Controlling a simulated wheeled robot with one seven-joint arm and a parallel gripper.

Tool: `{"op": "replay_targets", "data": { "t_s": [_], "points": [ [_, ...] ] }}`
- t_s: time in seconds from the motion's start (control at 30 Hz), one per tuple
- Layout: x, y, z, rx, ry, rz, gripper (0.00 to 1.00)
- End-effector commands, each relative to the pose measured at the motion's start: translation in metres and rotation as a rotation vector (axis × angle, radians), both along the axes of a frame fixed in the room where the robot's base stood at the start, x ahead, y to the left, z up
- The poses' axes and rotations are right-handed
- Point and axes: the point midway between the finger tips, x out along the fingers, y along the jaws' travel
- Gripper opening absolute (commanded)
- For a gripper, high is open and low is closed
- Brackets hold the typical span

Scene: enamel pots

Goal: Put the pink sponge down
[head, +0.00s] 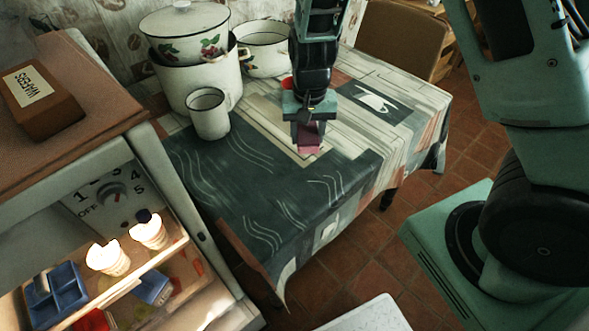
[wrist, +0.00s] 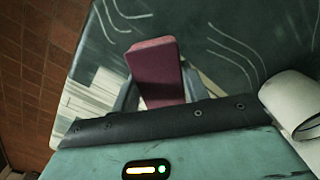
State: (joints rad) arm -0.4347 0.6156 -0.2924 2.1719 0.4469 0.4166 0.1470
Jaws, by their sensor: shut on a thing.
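The pink sponge (head: 309,136) is held at the end of my gripper (head: 308,127) over the table (head: 270,195) with its patterned cloth. In the wrist view the sponge (wrist: 158,70) stands out between the two fingers of my gripper (wrist: 158,92), which are shut on it. The dark tablecloth shows beyond it. I cannot tell whether the sponge's lower end touches the cloth.
A white enamel mug (head: 209,114) stands left of my gripper. Behind it are a large pot (head: 190,85) with a lidded pot (head: 185,35) on top, and another pot (head: 263,48). The table's front part is clear. An open fridge (head: 110,215) stands at left.

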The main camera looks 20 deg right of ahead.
Motion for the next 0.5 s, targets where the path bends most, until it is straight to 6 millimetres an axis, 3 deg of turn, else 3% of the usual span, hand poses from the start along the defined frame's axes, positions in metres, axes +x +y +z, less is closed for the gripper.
{"op": "replay_targets", "data": {
  "t_s": [0.1,0.3,0.5],
  "points": [
    [-0.009,0.016,0.012,-0.003,0.002,-0.28,0.08],
    [-0.02,0.034,0.021,-0.007,0.002,-0.67,0.08],
    [-0.026,0.042,0.022,-0.008,0.001,-0.86,0.08]
  ]
}}
